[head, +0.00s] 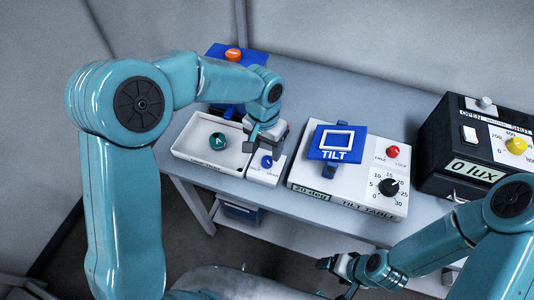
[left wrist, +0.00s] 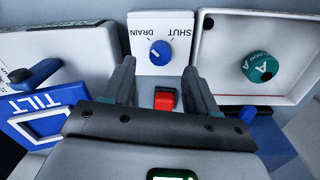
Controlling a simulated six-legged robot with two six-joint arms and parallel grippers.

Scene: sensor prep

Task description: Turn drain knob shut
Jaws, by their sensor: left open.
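The blue drain knob (head: 267,162) sits on a small white box (head: 258,176) beside a white tray. In the left wrist view the knob (left wrist: 160,53) shows a white mark pointing up-left, toward the DRAIN label; the SHUT label is at upper right. My left gripper (head: 266,143) is open just above the box. In the left wrist view its fingers (left wrist: 164,80) are apart, with the knob beyond the tips and nothing held. My right gripper (head: 338,275) is low at the table's front edge, empty, its fingers seemingly apart.
The white tray (head: 185,152) holds a green knob-like piece (head: 218,141). A tilt table (head: 345,203) with a blue plate stands right of the knob box, and a black lux box (head: 440,150) farther right. A red switch (left wrist: 164,98) shows between my left fingers.

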